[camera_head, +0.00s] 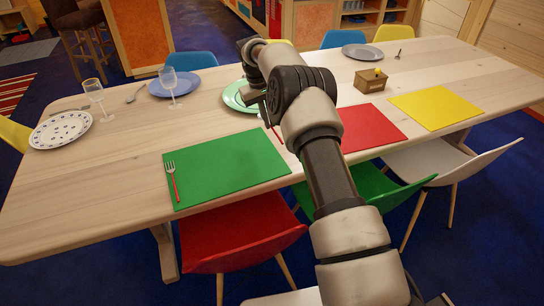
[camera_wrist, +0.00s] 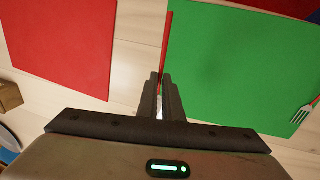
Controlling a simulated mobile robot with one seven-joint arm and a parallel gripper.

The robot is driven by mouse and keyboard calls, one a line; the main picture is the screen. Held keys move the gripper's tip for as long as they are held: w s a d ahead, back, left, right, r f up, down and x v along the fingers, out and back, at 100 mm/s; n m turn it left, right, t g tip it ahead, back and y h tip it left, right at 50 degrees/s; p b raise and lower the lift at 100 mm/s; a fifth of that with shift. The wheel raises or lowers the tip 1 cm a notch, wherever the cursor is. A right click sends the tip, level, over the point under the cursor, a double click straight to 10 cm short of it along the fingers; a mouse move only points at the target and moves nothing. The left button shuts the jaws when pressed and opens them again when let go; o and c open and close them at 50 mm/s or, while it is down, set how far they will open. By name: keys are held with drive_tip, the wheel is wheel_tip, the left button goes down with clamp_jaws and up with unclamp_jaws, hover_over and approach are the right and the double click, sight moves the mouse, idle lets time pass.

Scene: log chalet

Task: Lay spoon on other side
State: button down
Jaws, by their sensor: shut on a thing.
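My gripper (camera_wrist: 160,78) is shut on the spoon, whose thin red handle (camera_wrist: 167,42) extends from between the fingertips in the wrist view. The held part of the spoon is mostly hidden by the fingers. The handle runs along the near-left edge of the green placemat (camera_wrist: 235,65). I cannot tell whether the spoon touches the table. A fork (camera_wrist: 304,112) with a red handle lies at the mat's other side. In the head view the green placemat (camera_head: 225,165) has the fork (camera_head: 172,180) on its left, and my gripper is largely hidden behind my arm, to the mat's upper right.
A red placemat (camera_head: 368,129) and a yellow placemat (camera_head: 438,107) lie to the right. A wooden box (camera_head: 377,93), a green plate (camera_head: 234,97), a blue plate (camera_head: 185,82) and two wine glasses (camera_head: 170,82) stand on the table. The green mat's middle is clear.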

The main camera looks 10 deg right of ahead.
sight(271, 149)
wheel_tip(271, 149, down, 10)
drive_tip(key=shift+w+d+r+b, duration=0.1)
drive_tip(key=shift+b, duration=0.5)
